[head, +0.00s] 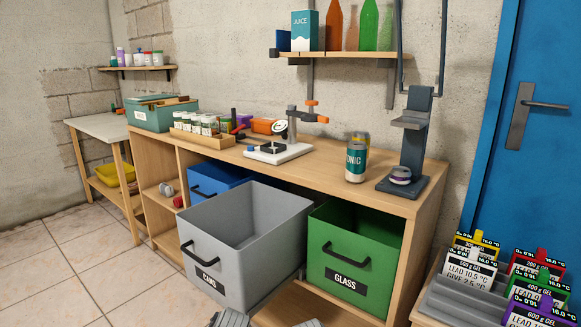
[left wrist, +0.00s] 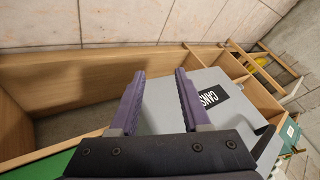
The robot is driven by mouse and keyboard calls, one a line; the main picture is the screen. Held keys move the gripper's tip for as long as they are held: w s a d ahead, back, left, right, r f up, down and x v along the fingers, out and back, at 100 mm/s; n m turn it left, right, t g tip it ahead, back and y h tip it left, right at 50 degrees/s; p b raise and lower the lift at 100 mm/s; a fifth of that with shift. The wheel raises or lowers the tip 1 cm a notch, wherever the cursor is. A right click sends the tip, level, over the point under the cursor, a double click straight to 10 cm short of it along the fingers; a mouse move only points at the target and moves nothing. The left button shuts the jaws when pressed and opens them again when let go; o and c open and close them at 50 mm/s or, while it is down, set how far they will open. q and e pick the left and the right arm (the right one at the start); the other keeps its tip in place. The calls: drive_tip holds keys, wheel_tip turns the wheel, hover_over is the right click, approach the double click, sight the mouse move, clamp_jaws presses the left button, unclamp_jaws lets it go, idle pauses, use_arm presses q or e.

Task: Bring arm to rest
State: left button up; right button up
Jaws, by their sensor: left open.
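My left gripper (left wrist: 160,76) shows in the left wrist view with its two purple fingers spread apart and nothing between them. The grey bin (left wrist: 205,80) labelled CANS lies beyond and beside the fingers in that view; I cannot tell the distance. In the head view the grey bin (head: 209,257) stands pulled out of the bench front, and the part of its inside that shows looks empty. My right gripper is not in view.
The wooden bench (head: 335,178) carries a TONIC can (head: 356,163), another can behind it, and a dark press (head: 411,135) with a squashed can (head: 400,175). A green GLASS bin (head: 352,262) and blue bin (head: 214,178) sit below. Gel packs (head: 470,272) stand right. Floor left is clear.

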use_arm(q)
drive_tip(key=s+d+f+g+h+p, duration=0.25)
drive_tip(key=s+d+g, duration=0.45)
drive_tip(key=s+d, duration=0.7)
wheel_tip(320, 180, up, 38)
drive_tip(key=s+a+p, duration=0.2)
drive_tip(key=p, duration=3.6)
drive_tip(key=shift+s+r+g, duration=0.15)
drive_tip(key=shift+g, duration=0.15)
